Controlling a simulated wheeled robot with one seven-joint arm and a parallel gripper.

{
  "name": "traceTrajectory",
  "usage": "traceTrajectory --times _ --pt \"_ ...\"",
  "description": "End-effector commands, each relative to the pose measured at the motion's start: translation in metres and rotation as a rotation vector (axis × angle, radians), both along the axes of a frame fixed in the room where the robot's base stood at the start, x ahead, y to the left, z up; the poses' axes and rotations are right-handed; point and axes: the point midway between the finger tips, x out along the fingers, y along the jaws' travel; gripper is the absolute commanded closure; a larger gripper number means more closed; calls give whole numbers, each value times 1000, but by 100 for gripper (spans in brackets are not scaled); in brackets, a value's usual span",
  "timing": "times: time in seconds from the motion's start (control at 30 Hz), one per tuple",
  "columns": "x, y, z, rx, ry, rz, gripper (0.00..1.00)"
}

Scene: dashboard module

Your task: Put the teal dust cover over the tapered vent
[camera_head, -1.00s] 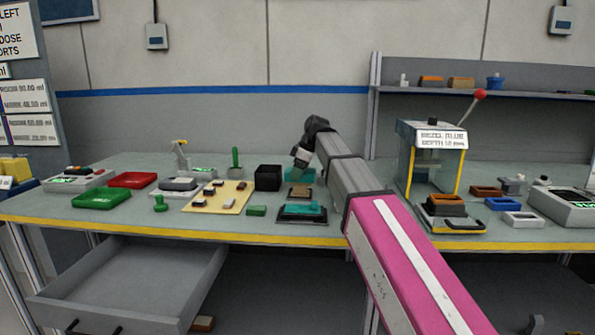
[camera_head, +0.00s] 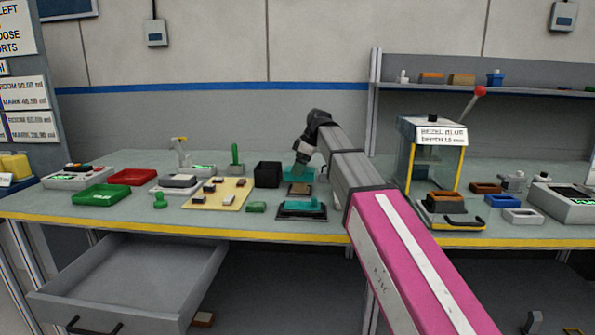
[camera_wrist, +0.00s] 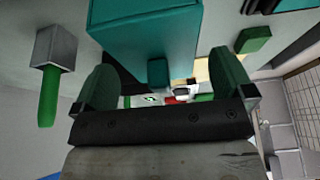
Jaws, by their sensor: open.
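A teal box-like piece (camera_head: 303,174), which looks like the dust cover, stands behind a small brown-topped block on the bench. In the wrist view the teal piece (camera_wrist: 145,28) is large, with a small teal knob (camera_wrist: 157,72) on it. My gripper (camera_wrist: 164,66) is open, its green fingers apart on either side of the knob. I cannot tell whether they touch it. In the head view my gripper (camera_head: 300,165) is just above the teal piece. Another teal part (camera_head: 302,207) sits on a black base at the front; I cannot tell which part is the tapered vent.
A black box (camera_head: 267,174) stands left of the gripper, and a cream board (camera_head: 217,194) with small blocks lies farther left. A small green block (camera_head: 257,207) lies near the front edge. A press with a red-knobbed lever (camera_head: 432,150) stands right of my arm. A drawer (camera_head: 130,280) hangs open below.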

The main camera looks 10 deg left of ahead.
Motion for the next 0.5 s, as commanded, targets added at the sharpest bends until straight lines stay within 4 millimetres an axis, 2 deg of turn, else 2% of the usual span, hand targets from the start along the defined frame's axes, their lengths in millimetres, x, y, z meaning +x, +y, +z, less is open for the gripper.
traceTrajectory --times 0.3,0.5 --pt "1 -22 55 1 -2 -1 1" --pt "1 -31 76 1 -1 0 1"
